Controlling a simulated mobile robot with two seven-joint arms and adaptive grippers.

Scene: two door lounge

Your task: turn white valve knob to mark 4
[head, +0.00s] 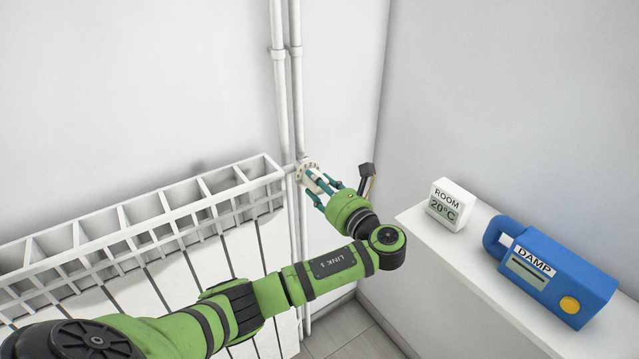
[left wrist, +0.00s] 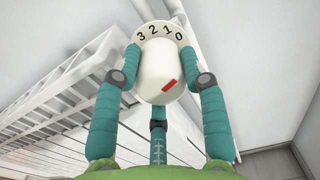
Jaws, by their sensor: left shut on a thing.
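The white valve knob (left wrist: 160,72) sits at the end of the radiator's pipe in the left wrist view, with a red mark on its face toward the lower right. Behind it a white dial ring (left wrist: 148,31) shows 3, 2, 1 and 0 from left to right; no 4 is visible. The red mark is on the side of the 0. In the head view the dial ring (head: 308,165) is small and its figures cannot be read. My left gripper (head: 318,183) is shut on the knob, its teal fingers around it. My right gripper is not in view.
The white radiator (head: 150,228) is left of the valve, and white pipes (head: 288,90) rise behind it. At right a white ledge (head: 470,262) holds a room thermometer (head: 450,205) reading 20°C and a blue damp meter (head: 553,275).

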